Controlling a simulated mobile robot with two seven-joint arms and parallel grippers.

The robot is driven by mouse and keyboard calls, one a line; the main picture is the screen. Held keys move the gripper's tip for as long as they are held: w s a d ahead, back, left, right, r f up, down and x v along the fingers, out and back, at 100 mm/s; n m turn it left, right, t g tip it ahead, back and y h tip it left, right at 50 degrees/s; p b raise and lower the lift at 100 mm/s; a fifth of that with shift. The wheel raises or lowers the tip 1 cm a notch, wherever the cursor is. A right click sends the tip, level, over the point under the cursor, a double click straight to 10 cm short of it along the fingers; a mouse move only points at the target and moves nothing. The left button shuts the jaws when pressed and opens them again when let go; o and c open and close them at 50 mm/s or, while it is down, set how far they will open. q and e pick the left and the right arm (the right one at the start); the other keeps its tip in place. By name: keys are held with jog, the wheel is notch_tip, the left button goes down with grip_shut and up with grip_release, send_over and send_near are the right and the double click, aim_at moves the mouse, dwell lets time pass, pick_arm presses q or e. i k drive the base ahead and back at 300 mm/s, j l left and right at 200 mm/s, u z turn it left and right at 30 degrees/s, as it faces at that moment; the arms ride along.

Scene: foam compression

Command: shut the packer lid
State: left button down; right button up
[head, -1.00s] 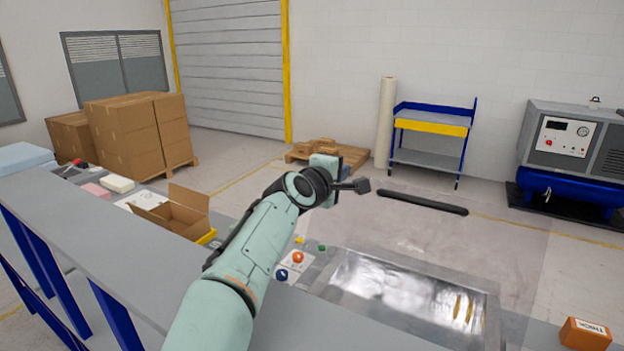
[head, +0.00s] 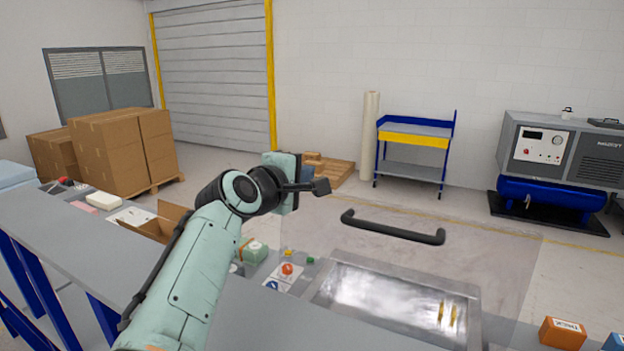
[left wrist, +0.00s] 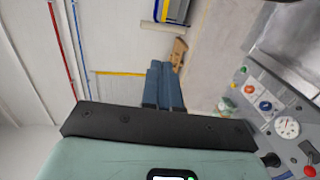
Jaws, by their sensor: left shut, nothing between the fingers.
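The packer's clear lid (head: 490,262) stands raised and tilted over its shiny metal chamber (head: 324,297). A black bar handle (head: 392,228) runs along the lid's upper edge. My left gripper (head: 320,186) is shut and empty, up and left of the handle and apart from it. In the left wrist view its dark fingers (left wrist: 163,86) lie together. The chamber (left wrist: 291,38) and the control panel (left wrist: 265,106) show at the right there. The lid handle is not seen in that view. My right gripper is not in view.
Orange and blue buttons (head: 287,269) sit left of the chamber. An orange block (head: 562,333) lies to its right. An open cardboard box (head: 148,229) is partly hidden by my left arm. A blue rack (head: 413,142) and compressor (head: 550,150) stand farther back.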

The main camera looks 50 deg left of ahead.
aim_at(439, 239)
jog(key=k+l, duration=1.05)
jog(key=k, duration=0.25)
